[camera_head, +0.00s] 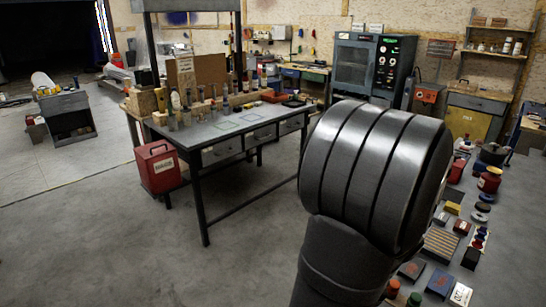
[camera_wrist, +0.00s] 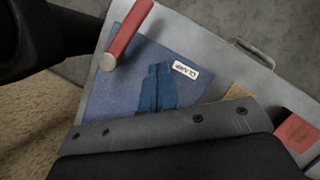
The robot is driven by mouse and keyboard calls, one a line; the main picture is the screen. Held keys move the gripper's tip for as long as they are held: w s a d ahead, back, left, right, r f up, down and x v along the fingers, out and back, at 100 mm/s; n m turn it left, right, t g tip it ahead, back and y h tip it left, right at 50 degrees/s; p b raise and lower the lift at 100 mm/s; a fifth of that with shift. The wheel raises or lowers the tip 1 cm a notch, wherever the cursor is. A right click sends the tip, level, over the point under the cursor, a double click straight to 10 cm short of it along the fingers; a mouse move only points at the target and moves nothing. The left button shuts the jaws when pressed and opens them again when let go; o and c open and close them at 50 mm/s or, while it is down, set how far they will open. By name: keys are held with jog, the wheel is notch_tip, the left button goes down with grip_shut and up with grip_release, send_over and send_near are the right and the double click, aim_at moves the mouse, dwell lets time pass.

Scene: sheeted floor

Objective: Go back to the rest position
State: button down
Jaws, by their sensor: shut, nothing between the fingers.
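My gripper (camera_wrist: 158,66) shows in the wrist view as two blue fingers close together above a grey bar with dark bolts. It is shut and empty. Beyond the fingers is a blue panel (camera_wrist: 112,92) with a white label (camera_wrist: 185,70) that appears to read "CLAMP" upside down. A red cylinder (camera_wrist: 126,32) with a pale end is at the panel's upper left, apart from the fingers. In the head view, my large dark arm link fills the centre right and my gripper is hidden or out of view.
A workbench (camera_head: 228,130) with drawers, tools and bottles stands at centre left. A red box (camera_head: 158,168) stands by it. Many small items, including a red jar (camera_head: 489,180), crowd the right side. A dark cabinet (camera_head: 370,65) stands behind. The floor (camera_head: 90,240) at front left is clear.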

jog(key=w+a+r+n+g, duration=0.2)
jog(key=w+r+n+g, duration=0.1)
jog(key=r+n, duration=0.55)
jog(key=f+m, duration=0.1)
jog(key=f, duration=0.1)
jog(key=s+f+m, duration=0.1)
jog(key=f, duration=0.1)
jog(key=s+f+m+t, duration=0.1)
jog(key=f, duration=0.2)
jog(key=shift+a, duration=0.25)
jog(key=m, duration=0.1)
jog(key=d+m+t, duration=0.1)
jog(key=d+f+m, duration=0.1)
jog(key=m, duration=0.1)
jog(key=shift+s+t, duration=0.3)
jog(key=shift+s, duration=0.1)
jog(key=s+d+m+t, duration=0.1)
jog(key=m, duration=0.1)
jog(key=s+d+m+t, duration=0.1)
jog(key=m, duration=0.2)
jog(key=s+d+f+m+t, duration=0.1)
jog(key=m, duration=0.2)
jog(key=shift+s+d+m+h, duration=0.2)
jog(key=shift+m+h, duration=0.05)
jog(key=shift+h, duration=0.15)
jog(key=shift+s+d+m, duration=0.15)
jog(key=shift+s+m, duration=0.2)
jog(key=shift+m, duration=0.35)
jog(key=v, duration=0.9)
jog(key=shift+r, duration=0.3)
